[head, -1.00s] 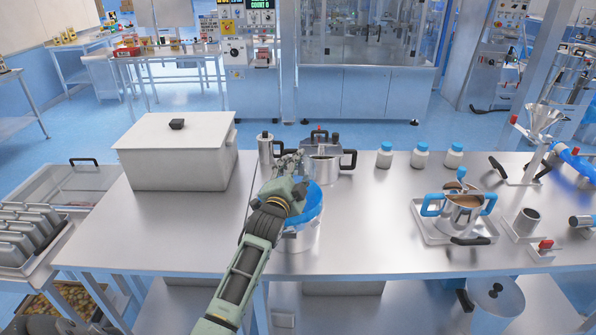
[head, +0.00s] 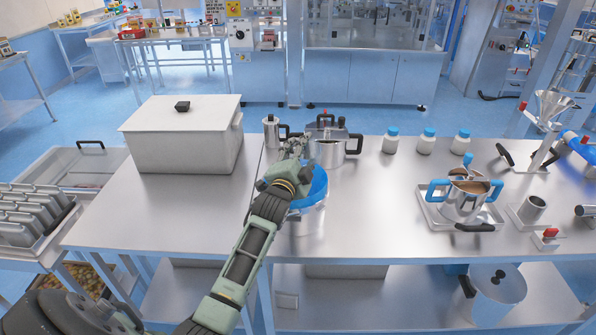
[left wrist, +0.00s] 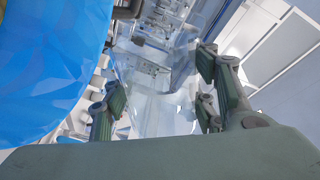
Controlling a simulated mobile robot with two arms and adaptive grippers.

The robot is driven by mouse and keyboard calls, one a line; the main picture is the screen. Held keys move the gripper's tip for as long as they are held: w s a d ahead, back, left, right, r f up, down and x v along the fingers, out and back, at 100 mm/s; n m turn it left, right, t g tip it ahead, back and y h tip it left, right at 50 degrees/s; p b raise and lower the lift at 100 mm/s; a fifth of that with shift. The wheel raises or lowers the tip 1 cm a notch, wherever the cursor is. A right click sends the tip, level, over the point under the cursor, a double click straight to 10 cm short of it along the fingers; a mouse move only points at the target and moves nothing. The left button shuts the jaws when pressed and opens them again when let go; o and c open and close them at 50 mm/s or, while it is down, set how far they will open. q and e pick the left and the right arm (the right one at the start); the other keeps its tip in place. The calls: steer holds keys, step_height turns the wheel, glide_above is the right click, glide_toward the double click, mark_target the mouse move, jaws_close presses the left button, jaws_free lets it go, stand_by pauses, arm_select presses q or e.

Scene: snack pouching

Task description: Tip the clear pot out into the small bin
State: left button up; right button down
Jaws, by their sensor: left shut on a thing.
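The small bin (head: 293,222) is a pale round bin with a blue liner (head: 318,187), at the front middle of the steel table. My left gripper (head: 292,150) is over the far left side of its mouth, and my arm covers part of the bin. In the left wrist view my left gripper (left wrist: 160,98) is shut on a see-through thing, the clear pot (left wrist: 160,85), between its fingers. The blue liner (left wrist: 45,70) fills the left of that view. The pot's contents and exact tilt cannot be made out. My right gripper is not in view.
A large lidded steel box (head: 185,142) stands left of the bin. A steel pot (head: 329,152) and a moka-like pot (head: 271,132) stand just behind. White bottles (head: 427,143) and a blue-handled pot (head: 466,197) are to the right. The table between is clear.

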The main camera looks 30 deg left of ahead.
arm_select(q)
step_height(320, 180, up, 7)
steer(key=m+p, duration=0.7)
steer(key=m, duration=0.6)
steer(key=shift+a+f+m, duration=0.1)
steer(key=shift+f+m, duration=0.05)
steer(key=shift+m, duration=1.25)
steer(key=shift+r+m, duration=0.45)
steer(key=shift+m, duration=0.45)
steer(key=m, duration=0.2)
steer(key=r+m, duration=0.1)
steer(key=shift+r+m, duration=0.25)
steer(key=shift+m, duration=0.15)
steer(key=shift+r+m, duration=0.4)
steer(key=shift+m, duration=0.8)
